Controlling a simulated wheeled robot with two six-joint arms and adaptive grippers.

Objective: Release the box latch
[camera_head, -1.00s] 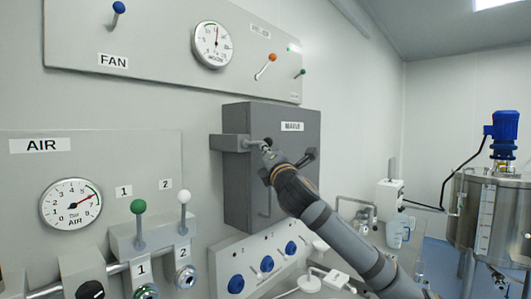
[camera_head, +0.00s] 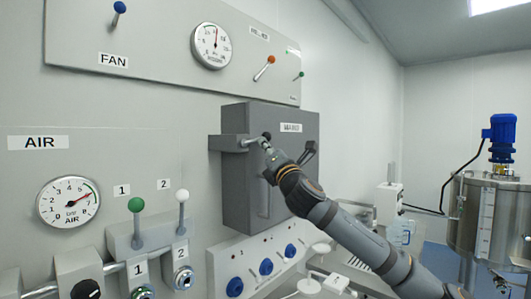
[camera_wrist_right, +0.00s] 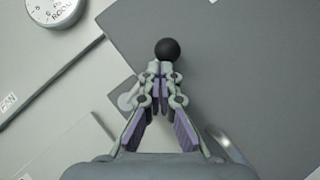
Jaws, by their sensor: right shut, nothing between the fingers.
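The dark grey box (camera_head: 288,185) with a white label is mounted on the wall panel in the head view. A grey bracket (camera_head: 228,143) stands at its upper left, with a thin metal rod and a small black ball knob (camera_head: 267,135) beside it. My right gripper (camera_head: 266,147) is at this knob, in front of the box. In the right wrist view the black knob (camera_wrist_right: 167,49) is just beyond the gripper's fingertips (camera_wrist_right: 159,68), which are shut with nothing between them. Whether they touch the knob I cannot tell. My left gripper is out of view.
Above is a panel with a gauge (camera_head: 211,45) and small levers. At lower left are the AIR gauge (camera_head: 68,202) and two levers with green (camera_head: 136,205) and white knobs. Below the box is a panel of blue knobs (camera_head: 266,266). A steel tank (camera_head: 490,220) stands right.

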